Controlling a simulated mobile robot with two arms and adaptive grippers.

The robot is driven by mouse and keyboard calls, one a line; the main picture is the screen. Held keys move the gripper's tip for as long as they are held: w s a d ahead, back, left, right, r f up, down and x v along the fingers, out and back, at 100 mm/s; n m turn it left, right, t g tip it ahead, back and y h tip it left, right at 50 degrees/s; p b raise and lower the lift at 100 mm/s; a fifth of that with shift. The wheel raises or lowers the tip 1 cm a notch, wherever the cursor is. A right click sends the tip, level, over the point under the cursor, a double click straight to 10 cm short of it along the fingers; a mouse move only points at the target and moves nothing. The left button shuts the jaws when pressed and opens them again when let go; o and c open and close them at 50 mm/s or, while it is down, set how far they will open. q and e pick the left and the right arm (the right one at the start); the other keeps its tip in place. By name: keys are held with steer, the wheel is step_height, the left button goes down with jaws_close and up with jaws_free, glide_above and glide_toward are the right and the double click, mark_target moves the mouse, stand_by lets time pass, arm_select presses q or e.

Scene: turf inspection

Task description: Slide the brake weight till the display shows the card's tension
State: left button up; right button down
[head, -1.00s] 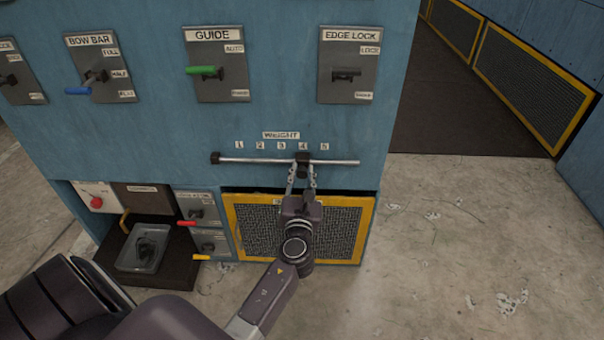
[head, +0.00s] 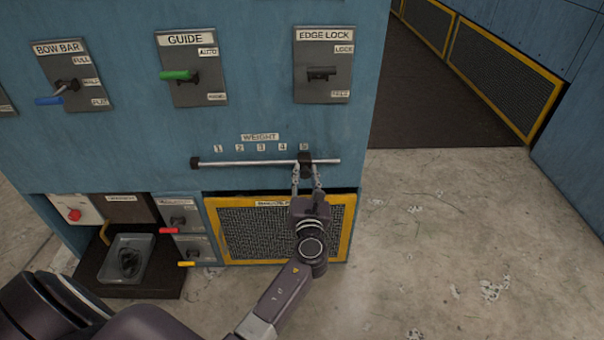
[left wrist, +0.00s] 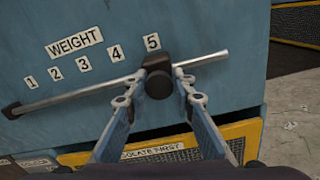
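The black brake weight (head: 306,159) sits on a horizontal metal rod (head: 250,163) under the WEIGHT label (head: 259,137). It stands at the 5 mark, near the rod's right end. The left wrist view shows the weight (left wrist: 157,80) just below the 5 label (left wrist: 152,42). My left gripper (head: 306,173) has one finger on each side of the weight and is closed on it. In the left wrist view my left gripper (left wrist: 160,77) holds it between the fingertips. No tension display or card is readable in these frames. My right gripper is not in view.
Above the rod are the GUIDE lever (head: 177,76) with a green handle, the BOW BAR lever (head: 50,100) and the EDGE LOCK lever (head: 321,73). A yellow-framed mesh panel (head: 211,226) is below. A tray (head: 141,242) stands lower left.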

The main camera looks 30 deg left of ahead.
arm_select(q)
steer(key=o, duration=0.4)
steer(key=shift+w+d, duration=0.15)
steer(key=shift+d, duration=0.15)
steer(key=shift+a, duration=0.1)
steer(key=v, duration=1.2)
